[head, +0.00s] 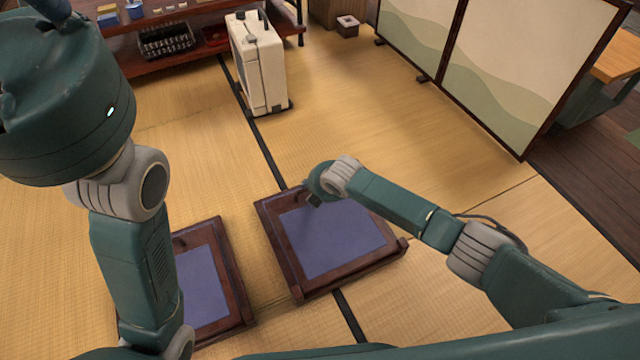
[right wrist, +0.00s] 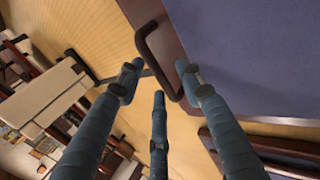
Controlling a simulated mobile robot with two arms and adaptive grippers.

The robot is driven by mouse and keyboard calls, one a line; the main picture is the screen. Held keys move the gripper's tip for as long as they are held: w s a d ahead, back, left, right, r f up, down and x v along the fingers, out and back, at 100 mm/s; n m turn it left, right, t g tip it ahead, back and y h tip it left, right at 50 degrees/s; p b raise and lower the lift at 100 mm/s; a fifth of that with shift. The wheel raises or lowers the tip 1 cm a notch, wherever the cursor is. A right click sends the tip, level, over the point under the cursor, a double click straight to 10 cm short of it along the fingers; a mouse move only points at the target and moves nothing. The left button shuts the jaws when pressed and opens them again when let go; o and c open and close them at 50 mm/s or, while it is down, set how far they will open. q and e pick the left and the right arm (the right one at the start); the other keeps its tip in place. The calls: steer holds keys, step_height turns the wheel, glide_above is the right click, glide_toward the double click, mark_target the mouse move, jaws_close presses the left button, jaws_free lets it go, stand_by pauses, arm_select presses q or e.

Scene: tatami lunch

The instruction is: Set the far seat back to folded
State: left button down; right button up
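Two low dark-wood seats with blue-purple pads are on the tatami. The one farther from me (head: 335,235), right of the other, looks flat and low, with short blocks at its near corners. The nearer seat (head: 205,285) is partly behind my left arm. My right gripper (right wrist: 158,82) is over the far-left edge of the farther seat, its fingers spread. In the right wrist view, a dark loop handle (right wrist: 150,45) on that seat's wooden edge lies between or just beyond the fingertips; contact cannot be told.
A cream upright appliance (head: 258,62) stands beyond the seats. A low wooden shelf (head: 190,40) with small items is at the back left. A folding screen (head: 480,70) stands at the back right. Tatami right of the farther seat is clear.

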steer(key=v, duration=0.7)
steer(key=shift+s+r, duration=0.2)
steer(key=shift+r, duration=0.05)
steer(key=shift+a, duration=0.15)
